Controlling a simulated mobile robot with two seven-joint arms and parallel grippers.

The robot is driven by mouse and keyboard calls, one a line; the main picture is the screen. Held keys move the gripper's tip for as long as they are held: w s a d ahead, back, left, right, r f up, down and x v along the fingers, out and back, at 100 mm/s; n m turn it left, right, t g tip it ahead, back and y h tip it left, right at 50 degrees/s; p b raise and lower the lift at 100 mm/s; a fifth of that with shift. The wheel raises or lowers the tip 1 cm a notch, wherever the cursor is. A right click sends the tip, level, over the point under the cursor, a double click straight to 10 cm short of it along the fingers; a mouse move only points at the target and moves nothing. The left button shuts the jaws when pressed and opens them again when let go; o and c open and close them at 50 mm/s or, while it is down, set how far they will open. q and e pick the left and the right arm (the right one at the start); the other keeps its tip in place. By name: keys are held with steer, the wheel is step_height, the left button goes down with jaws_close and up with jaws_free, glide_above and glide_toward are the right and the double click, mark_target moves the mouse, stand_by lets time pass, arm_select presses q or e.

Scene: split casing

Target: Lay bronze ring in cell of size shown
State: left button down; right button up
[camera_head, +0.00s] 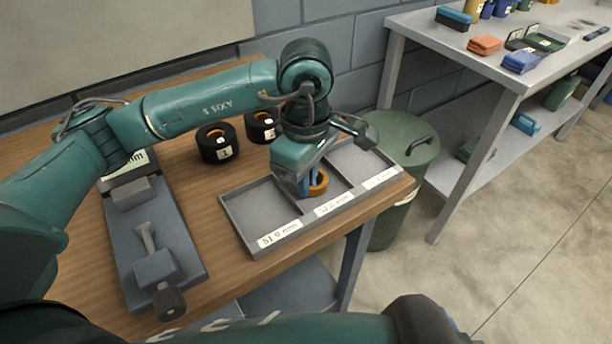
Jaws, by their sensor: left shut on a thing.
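My left gripper (308,188) points down at the grey three-cell tray (236,222) and is shut on the bronze ring (320,184). The ring is at the middle cell, close to its left divider; whether it touches the cell floor I cannot tell. The left cell is labelled 51.0 mm (279,236) and the middle one 52.0 mm (334,204). The right cell's label (380,178) is too small to read. A grey measuring device (155,240) lies left of the tray; its display (126,165) is mostly hidden by my arm, only "mm" showing. My right gripper is out of view.
Two black cylinders with bronze insides, one marked 1 (217,143) and another (261,127), stand behind the tray. A green lidded bin (400,145) is close to the table's right edge. A grey workbench (470,75) with boxes stands further right.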

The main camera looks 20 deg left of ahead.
arm_select(q)
steer(key=shift+f, duration=0.15)
steer(key=c, duration=1.8)
jaws_free()
steer(key=shift+r, duration=0.3)
step_height(320, 180, up, 12)
steer(key=shift+p, duration=0.4)
steer(key=shift+f, duration=0.15)
